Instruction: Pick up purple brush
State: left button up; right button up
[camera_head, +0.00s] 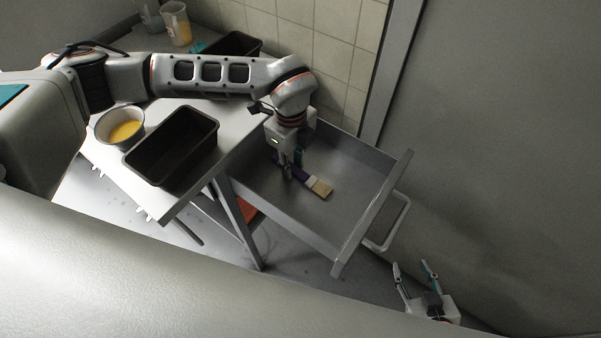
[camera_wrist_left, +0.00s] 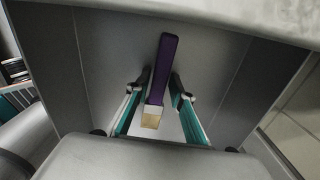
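The purple brush (camera_head: 319,186) lies flat in an open grey drawer (camera_head: 350,165), with its pale bristle end pointing to the lower right. The left wrist view shows the brush (camera_wrist_left: 163,65) with its purple handle pointing away and its bristles near. My left gripper (camera_head: 292,170) is down inside the drawer over the handle, and it partly hides the handle in the head view. Its fingers (camera_wrist_left: 161,87) are open, one on each side of the brush, with gaps visible. My right gripper (camera_head: 411,266) is open and empty, outside the drawer at the lower right.
A dark loaf tin (camera_head: 160,168) and a bowl with yellow contents (camera_head: 107,116) stand on the table left of the drawer. A beaker (camera_head: 176,22) and another dark tin (camera_head: 232,43) are behind. A tiled wall (camera_head: 310,40) rises behind the drawer, whose right part is clear.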

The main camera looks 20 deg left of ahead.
aim_at(293, 167)
pick_arm(q)
jog(key=c, duration=0.4)
jog(key=shift+o, duration=0.2)
jog(key=shift+r, duration=0.1)
notch_tip(293, 167, up, 20)
jog(key=p, duration=0.1)
dwell(0.6)
